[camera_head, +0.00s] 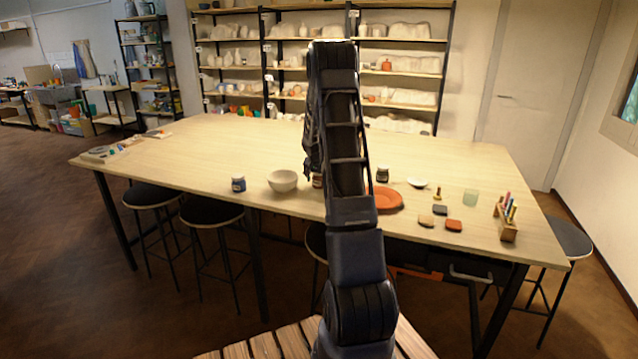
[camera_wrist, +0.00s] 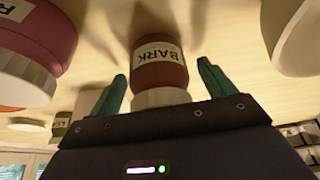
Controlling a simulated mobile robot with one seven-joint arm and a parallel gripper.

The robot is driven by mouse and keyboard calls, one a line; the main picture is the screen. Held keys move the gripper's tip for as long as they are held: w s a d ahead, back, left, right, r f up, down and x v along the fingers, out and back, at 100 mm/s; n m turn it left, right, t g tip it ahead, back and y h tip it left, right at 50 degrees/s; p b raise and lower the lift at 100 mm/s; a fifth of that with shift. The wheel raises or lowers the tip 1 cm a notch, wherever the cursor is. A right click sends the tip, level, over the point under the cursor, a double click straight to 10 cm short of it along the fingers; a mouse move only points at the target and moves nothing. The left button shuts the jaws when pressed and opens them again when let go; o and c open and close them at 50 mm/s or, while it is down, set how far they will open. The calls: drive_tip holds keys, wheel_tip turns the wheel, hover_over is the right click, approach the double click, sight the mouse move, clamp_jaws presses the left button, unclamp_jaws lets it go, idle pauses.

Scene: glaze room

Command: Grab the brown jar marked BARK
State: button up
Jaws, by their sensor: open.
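The brown jar marked BARK (camera_wrist: 160,62) shows upside down in the wrist view, with a white label and a pale lid. My gripper (camera_wrist: 164,86) is open, with its two green fingers apart on either side of the jar's lid end. I cannot tell whether either finger touches it. In the head view a small brownish part of a jar (camera_head: 318,181) shows beside my arm, which hides the rest of it and my fingertips.
In the wrist view a reddish-pink labelled jar (camera_wrist: 35,40) is close at left and a pale bowl (camera_wrist: 300,38) at right. On the table (camera_head: 200,150) stand a blue jar (camera_head: 238,184), a dark jar (camera_head: 382,174) and an orange plate (camera_head: 390,201). The table's left part is mostly clear.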

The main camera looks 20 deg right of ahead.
drive_tip(key=c, duration=1.2)
drive_tip(key=shift+r, duration=0.1)
drive_tip(key=shift+c, duration=0.2)
